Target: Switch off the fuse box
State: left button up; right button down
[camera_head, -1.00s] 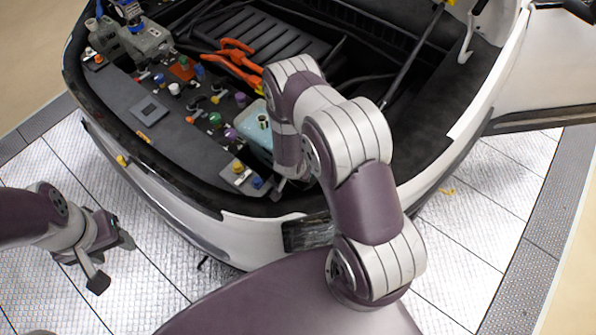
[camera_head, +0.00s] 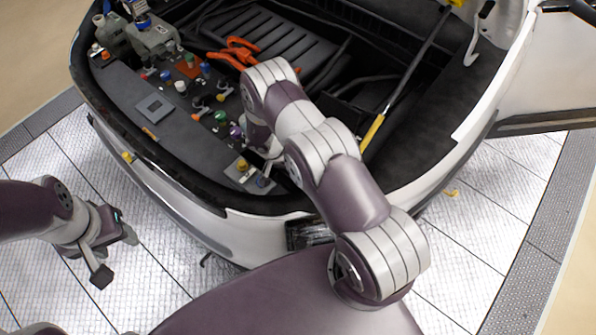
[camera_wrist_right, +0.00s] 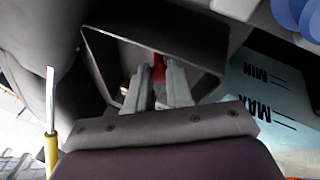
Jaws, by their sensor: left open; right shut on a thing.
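In the right wrist view, the two pale fingers of my right gripper (camera_wrist_right: 163,84) are shut on a small red part (camera_wrist_right: 158,66). This red part looks like a switch lever. A dark angular housing (camera_wrist_right: 112,70) surrounds it, which may be the fuse box; I cannot tell for sure.
The right wrist view shows a pale blue tank (camera_wrist_right: 262,95) marked MIN and MAX close beside the gripper. A yellow-handled rod (camera_head: 372,133) stands in the bay. Several coloured caps and an orange cable (camera_head: 235,52) lie near my right arm. The left floor (camera_head: 50,150) is clear.

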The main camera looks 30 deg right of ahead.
jog(key=c, duration=1)
grip_release()
jog(key=b+v, duration=0.3)
jog(key=v, duration=0.9)
jog(key=shift+w+a+r, duration=0.15)
jog(key=shift+r, duration=0.15)
